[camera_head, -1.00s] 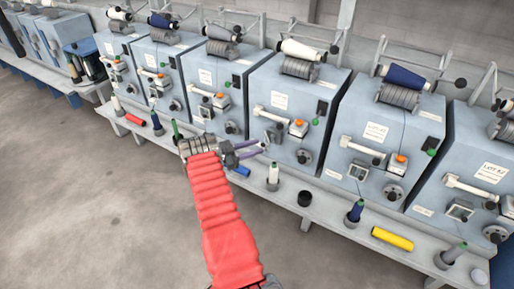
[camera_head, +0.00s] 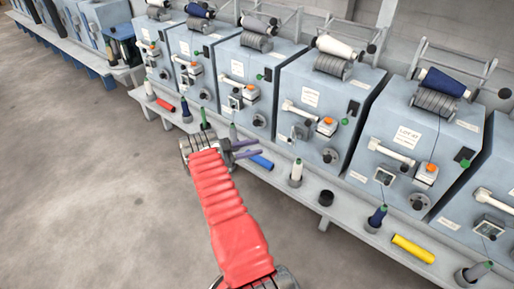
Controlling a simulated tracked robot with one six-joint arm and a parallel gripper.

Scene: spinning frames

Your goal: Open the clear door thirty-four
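A row of light blue spinning units stands on a long bench. Small framed clear windows show on their fronts, one on the right unit (camera_head: 384,177) and one on a unit further left (camera_head: 235,103). I cannot tell which of them is door thirty-four; the labels are too small to read surely. My red-sleeved arm reaches up from the bottom. My gripper (camera_head: 259,148) points right, in front of the bench, with its two thin purple fingers apart and nothing between them. It appears apart from every unit front.
The bench (camera_head: 345,227) holds a blue tube (camera_head: 261,162) near my fingers, a white-wound bobbin (camera_head: 296,172), a black cup (camera_head: 326,197), a blue bobbin (camera_head: 376,218) and a yellow tube (camera_head: 413,249). White handles jut from the units. The grey floor at left is clear.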

